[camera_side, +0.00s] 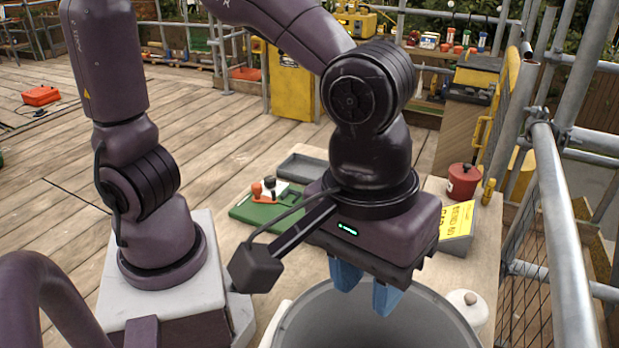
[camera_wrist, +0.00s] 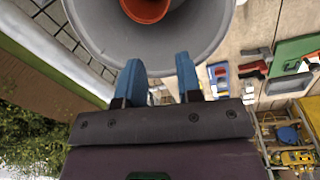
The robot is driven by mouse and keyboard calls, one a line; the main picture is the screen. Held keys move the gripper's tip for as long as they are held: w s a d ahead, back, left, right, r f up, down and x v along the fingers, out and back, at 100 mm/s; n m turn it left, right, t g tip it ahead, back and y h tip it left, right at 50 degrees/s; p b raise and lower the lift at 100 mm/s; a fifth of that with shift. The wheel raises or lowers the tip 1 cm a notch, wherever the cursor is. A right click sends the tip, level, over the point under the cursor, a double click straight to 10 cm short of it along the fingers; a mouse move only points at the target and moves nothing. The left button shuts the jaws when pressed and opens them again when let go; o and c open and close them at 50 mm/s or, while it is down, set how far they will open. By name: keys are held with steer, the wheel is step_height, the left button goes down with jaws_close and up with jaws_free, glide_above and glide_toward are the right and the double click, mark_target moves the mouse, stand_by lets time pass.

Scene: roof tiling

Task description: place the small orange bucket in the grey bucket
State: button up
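The grey bucket (camera_side: 400,330) stands on the worktable at the bottom of the side view, cut off by the frame edge. Its wide rim also shows at the top of the wrist view (camera_wrist: 90,45). The small orange bucket (camera_wrist: 146,8) shows inside the grey bucket's opening in the wrist view, partly cut off; how deep it sits is unclear. It is hidden in the side view. My gripper (camera_side: 367,288) is over the far side of the grey bucket. In the wrist view its blue fingers (camera_wrist: 160,76) are apart with nothing between them.
A red pot (camera_side: 463,182), a yellow-labelled box (camera_side: 456,230) and a white lidded jar (camera_side: 466,308) stand to the right on the table. A green board (camera_side: 262,212) with tools and a grey tray (camera_side: 302,168) lie behind. Scaffold rails (camera_side: 555,230) run along the right.

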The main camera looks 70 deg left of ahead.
steer(key=a+r+m+t, duration=0.2)
steer(key=a+r+m, duration=0.1)
steer(key=a, duration=0.8)
steer(key=s+a+r+m+t, duration=0.1)
steer(key=a+r+m+t, duration=0.1)
steer(key=a, duration=0.9)
steer(key=shift+s+a+r+m+t+y, duration=0.15)
steer(key=shift+r+m+t+y, duration=0.3)
steer(key=shift+r, duration=0.45)
